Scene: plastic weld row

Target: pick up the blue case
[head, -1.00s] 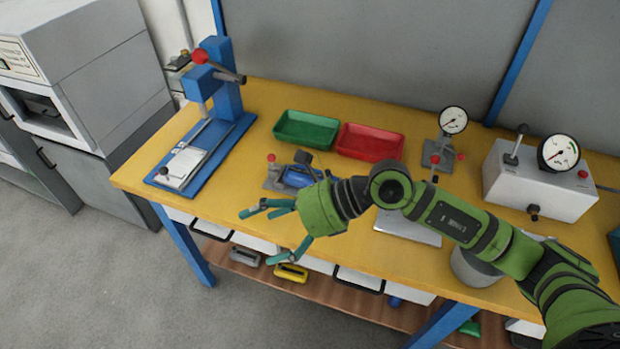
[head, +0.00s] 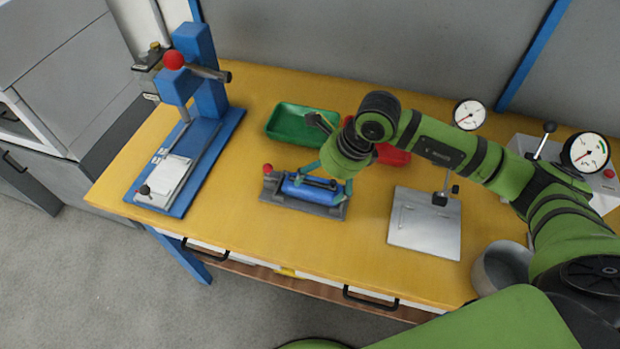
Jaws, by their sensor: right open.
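The blue case (head: 299,189) lies in a grey fixture (head: 328,210) on the yellow bench, left of the picture's middle. A dark handle-like bar runs along its top. My right gripper (head: 327,181) is just above the right part of the case, pointing down, with its teal fingers spread. One finger is at the case's far side and another near its right end. The gripper's body hides part of the far right end, and I cannot tell whether the fingers touch the case. My left gripper is not in view.
A green tray (head: 282,134) and a partly hidden red tray (head: 395,156) stand behind. A blue press (head: 203,130) is at left. A gauge stand with a pale plate (head: 424,235) and a gauge box (head: 606,190) are at right. The bench in front of the fixture is clear.

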